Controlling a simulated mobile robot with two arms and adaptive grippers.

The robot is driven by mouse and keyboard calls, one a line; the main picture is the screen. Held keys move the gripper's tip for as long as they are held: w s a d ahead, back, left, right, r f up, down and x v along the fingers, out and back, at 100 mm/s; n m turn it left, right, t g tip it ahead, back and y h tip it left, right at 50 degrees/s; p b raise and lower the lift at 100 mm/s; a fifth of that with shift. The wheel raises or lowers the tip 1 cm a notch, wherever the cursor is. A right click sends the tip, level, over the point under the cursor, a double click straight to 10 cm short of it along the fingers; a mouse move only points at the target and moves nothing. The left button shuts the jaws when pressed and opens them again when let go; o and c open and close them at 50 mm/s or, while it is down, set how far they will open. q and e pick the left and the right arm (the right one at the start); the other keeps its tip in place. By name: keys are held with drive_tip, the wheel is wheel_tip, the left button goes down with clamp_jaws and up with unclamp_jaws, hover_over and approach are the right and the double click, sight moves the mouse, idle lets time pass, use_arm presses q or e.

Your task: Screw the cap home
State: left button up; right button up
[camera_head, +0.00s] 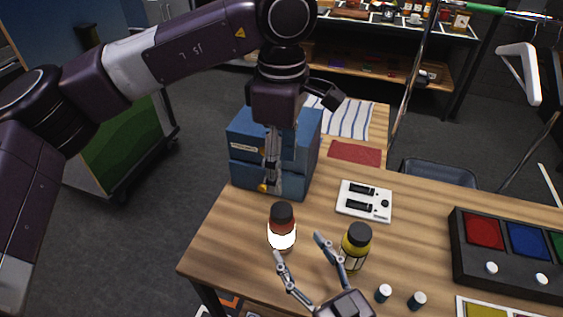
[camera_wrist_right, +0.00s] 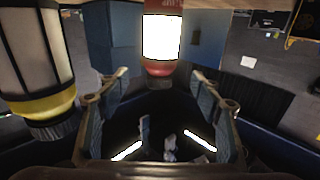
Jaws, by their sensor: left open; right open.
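A bottle with red contents and a white label (camera_head: 282,239) stands upright on the table, with a dark cap (camera_head: 282,212) on its top. I cannot tell how tightly the cap sits. In the right wrist view this bottle (camera_wrist_right: 162,38) appears upside down, its cap (camera_wrist_right: 158,83) between the fingers. A yellow bottle with a dark cap (camera_head: 355,250) stands to its right. My left gripper (camera_head: 269,186) points down behind the red bottle, open, seen nearly edge-on. My right gripper (camera_head: 300,248) is open and empty, in front of the red bottle, fingers apart and not touching it.
A blue drawer box (camera_head: 250,180) stands behind my left gripper. A white panel with black slots (camera_head: 363,201) lies behind the yellow bottle. Small vials (camera_head: 383,292) stand at the front, and a dark button box (camera_head: 500,264) is at the right. The table's left corner is bare.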

drive_tip(key=shift+v, duration=1.55)
